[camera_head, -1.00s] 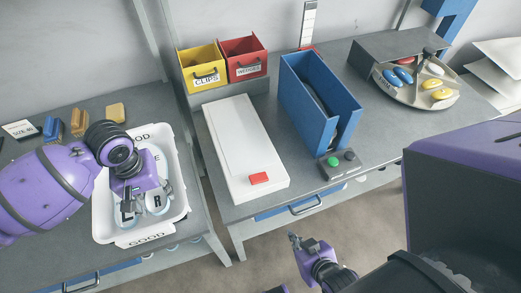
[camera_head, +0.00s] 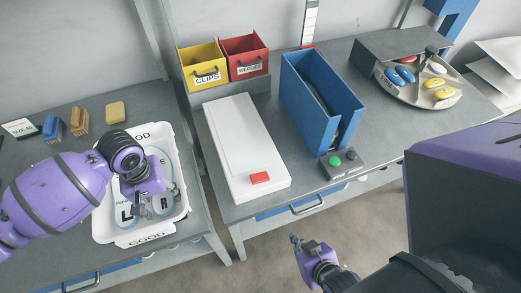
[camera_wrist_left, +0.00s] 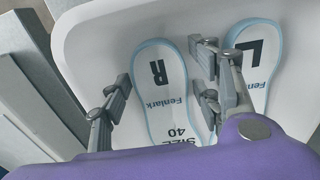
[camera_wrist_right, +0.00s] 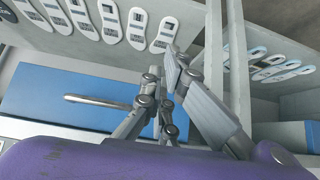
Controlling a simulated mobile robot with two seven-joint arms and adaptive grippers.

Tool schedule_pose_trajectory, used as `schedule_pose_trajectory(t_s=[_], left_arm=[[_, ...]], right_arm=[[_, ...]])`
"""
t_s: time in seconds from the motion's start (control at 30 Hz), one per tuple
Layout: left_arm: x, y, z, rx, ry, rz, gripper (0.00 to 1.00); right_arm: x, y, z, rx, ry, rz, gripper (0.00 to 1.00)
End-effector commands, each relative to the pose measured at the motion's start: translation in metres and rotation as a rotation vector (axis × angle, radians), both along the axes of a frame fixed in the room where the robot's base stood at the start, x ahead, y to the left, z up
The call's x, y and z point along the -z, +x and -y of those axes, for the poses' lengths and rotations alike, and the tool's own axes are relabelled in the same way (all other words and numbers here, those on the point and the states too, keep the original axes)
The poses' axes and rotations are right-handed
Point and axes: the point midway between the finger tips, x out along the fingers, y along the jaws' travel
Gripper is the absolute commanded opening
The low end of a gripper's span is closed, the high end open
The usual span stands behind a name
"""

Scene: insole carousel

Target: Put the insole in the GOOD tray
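The white GOOD tray (camera_head: 180,207) sits on the left bench. Inside it lie two pale, blue-edged insoles: the L insole (camera_head: 124,214) at left and the R insole (camera_head: 163,206) at right. My left gripper (camera_head: 146,204) hangs over the tray from above. In the left wrist view, the R insole (camera_wrist_left: 160,85) lies between my spread left fingers (camera_wrist_left: 160,85), and the L insole (camera_wrist_left: 250,55) lies beside it, partly behind one finger. My right gripper (camera_head: 296,239) is low in front of the middle bench, over the floor, with nothing visible in it; its finger opening is unclear.
Several brushes or blocks (camera_head: 78,121) and a size card (camera_head: 18,128) lie behind the tray. The middle bench holds a white box (camera_head: 240,140), blue holder (camera_head: 300,90), button box (camera_head: 340,163) and carousel (camera_head: 435,98) with coloured insoles. Bins stand behind. Insoles (camera_wrist_right: 137,28) line a lower shelf.

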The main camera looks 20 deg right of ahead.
Motion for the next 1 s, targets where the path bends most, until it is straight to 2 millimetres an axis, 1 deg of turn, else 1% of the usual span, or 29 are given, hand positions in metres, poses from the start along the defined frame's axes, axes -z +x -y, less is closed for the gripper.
schedule_pose_trajectory(t_s=[0.03, 0.17, 0.27, 0.6, 0.7, 0.83, 1.0], left_arm=[[-0.001, 0.0, 0.0, 0.0, 0.0, 0.001, 0.58], [-0.004, 0.0, 0.0, 0.001, 0.0, 0.002, 0.58], [-0.016, 0.002, 0.0, 0.0, -0.001, 0.005, 0.58], [-0.089, 0.001, 0.0, 0.001, -0.001, 0.007, 0.58], [-0.106, 0.001, 0.001, 0.001, -0.001, 0.005, 0.58], [-0.119, 0.0, 0.0, 0.0, 0.0, 0.001, 0.58], [-0.124, 0.0, 0.0, 0.0, 0.0, -0.001, 0.58]], right_arm=[[-0.001, 0.003, 0.0, -0.001, 0.0, 0.004, 0.0], [0.0, 0.002, 0.0, -0.001, 0.0, 0.002, 0.0], [-0.002, 0.004, 0.0, -0.001, 0.0, 0.007, 0.0], [-0.011, 0.013, -0.003, -0.006, 0.005, 0.024, 0.0], [-0.011, 0.013, -0.004, -0.009, 0.005, 0.023, 0.0], [-0.01, 0.012, -0.005, -0.011, 0.005, 0.02, 0.0], [-0.01, 0.012, -0.005, -0.012, 0.006, 0.02, 0.0]])
